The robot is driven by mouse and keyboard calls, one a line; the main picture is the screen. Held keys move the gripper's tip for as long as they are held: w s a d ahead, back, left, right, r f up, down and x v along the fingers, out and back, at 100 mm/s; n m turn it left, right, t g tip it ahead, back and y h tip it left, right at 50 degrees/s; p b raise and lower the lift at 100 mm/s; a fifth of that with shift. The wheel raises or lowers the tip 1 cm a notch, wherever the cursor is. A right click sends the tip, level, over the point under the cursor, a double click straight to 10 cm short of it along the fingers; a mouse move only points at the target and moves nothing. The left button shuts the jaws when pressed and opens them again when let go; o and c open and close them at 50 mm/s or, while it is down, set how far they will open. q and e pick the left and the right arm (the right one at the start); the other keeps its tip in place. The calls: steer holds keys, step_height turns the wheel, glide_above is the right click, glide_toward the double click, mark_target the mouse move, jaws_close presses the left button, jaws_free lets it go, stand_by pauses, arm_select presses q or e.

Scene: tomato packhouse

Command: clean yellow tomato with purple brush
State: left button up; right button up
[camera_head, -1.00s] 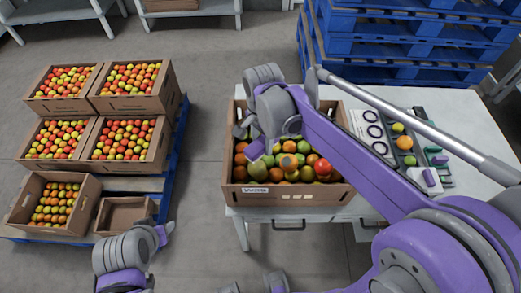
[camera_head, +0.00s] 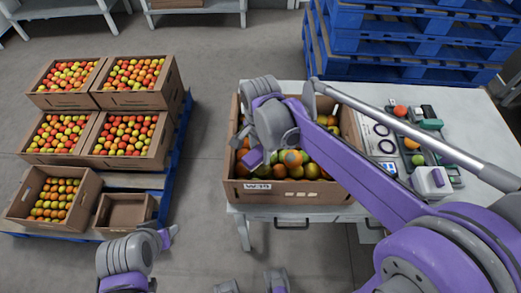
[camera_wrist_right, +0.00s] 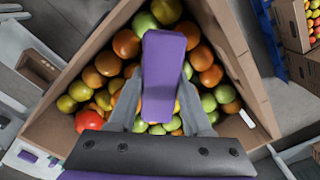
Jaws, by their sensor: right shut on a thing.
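My right gripper (camera_wrist_right: 162,112) is over the open cardboard box of mixed tomatoes. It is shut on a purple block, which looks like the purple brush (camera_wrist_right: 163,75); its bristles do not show. The brush hides some tomatoes beneath it, and I cannot tell whether it touches them. Several yellowish tomatoes lie in the box, one at the top of the wrist view (camera_wrist_right: 167,10) and one at its left side (camera_wrist_right: 79,90). I cannot tell which is the task's yellow tomato. My left gripper (camera_head: 165,237) is at lower left in the head view, away from the box; its jaws are unclear.
The cardboard box (camera_head: 240,190) stands on a white table (camera_head: 245,220). To its right are a dark tray with a few tomatoes, a white device (camera_head: 432,181) and black rings (camera_head: 381,130). Crates of tomatoes (camera_head: 130,101) stand at left, blue pallets (camera_head: 400,50) behind.

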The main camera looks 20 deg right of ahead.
steer(key=shift+f, duration=0.45)
stand_by(0.5)
steer(key=shift+d, duration=0.1)
steer(key=shift+w+d, duration=0.45)
steer(key=shift+d, duration=0.4)
jaws_close()
steer(key=shift+s+a, duration=0.35)
steer(key=shift+a, duration=0.3)
steer(key=shift+s+a, duration=0.35)
steer(key=shift+a, duration=0.3)
steer(key=shift+s+a, duration=0.35)
steer(key=shift+a, duration=0.3)
steer(key=shift+w+d, duration=0.1)
steer(key=shift+d, duration=0.05)
steer(key=shift+w+d, duration=0.5)
steer(key=shift+d, duration=0.4)
steer(key=shift+w+d, duration=0.5)
steer(key=shift+d, duration=0.4)
